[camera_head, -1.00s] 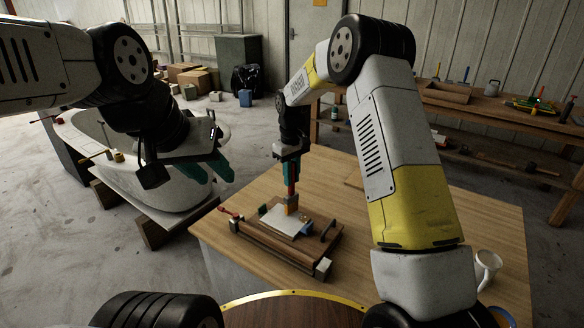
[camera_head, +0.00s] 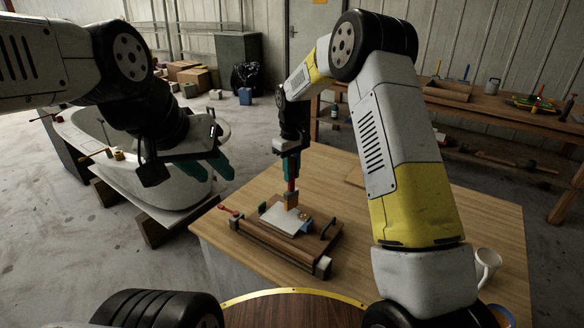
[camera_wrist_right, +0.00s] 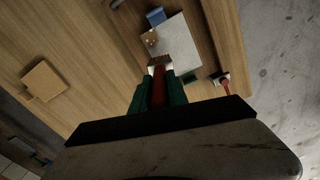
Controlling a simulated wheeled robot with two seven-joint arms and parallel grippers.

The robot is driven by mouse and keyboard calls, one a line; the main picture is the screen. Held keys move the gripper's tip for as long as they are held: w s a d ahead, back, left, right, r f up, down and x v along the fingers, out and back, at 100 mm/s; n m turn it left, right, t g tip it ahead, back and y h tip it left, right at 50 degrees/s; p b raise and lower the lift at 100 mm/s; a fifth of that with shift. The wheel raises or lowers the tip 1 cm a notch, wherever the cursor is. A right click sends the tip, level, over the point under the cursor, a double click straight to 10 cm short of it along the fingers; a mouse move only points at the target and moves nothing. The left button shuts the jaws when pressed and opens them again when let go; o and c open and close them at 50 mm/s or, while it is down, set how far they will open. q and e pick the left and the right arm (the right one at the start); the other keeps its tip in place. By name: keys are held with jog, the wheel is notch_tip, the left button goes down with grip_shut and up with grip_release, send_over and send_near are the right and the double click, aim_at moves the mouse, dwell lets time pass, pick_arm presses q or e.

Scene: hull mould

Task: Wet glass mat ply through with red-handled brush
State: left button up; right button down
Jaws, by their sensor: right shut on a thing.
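My right gripper (camera_head: 291,168) is shut on the red-handled brush (camera_head: 291,186), which points down over the board. The brush's bristle end (camera_head: 290,200) is at the far part of the white glass mat ply (camera_head: 281,219); I cannot tell if it touches. The ply lies flat on a brown wooden board (camera_head: 270,238). A small amber patch (camera_head: 304,215) shows near the ply's right edge. In the right wrist view the brush's red handle (camera_wrist_right: 158,90) sits between green fingers, with the ply (camera_wrist_right: 180,45) beyond. My left gripper (camera_head: 212,170) is open and empty, fingers apart.
The board has end clamps and a dark handle, with a blue block (camera_head: 306,226) beside the ply. A white mug (camera_head: 487,264) stands at the table's right. A pale hull (camera_head: 150,180) is at the left. A workbench (camera_head: 500,110) stands behind. The table's right half (camera_head: 480,225) is mostly clear.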

jog(key=s, duration=0.5)
jog(key=shift+d, duration=0.4)
jog(key=shift+f, duration=0.75)
dwell(0.4)
jog(key=shift+r, duration=0.1)
jog(key=w+a+r, duration=0.1)
jog(key=w+a, duration=0.3)
jog(key=a, duration=0.1)
jog(key=shift+a+r, duration=0.15)
jog(key=shift+a, duration=0.25)
jog(key=shift+f, duration=0.75)
dwell(0.7)
jog(key=shift+r, duration=0.1)
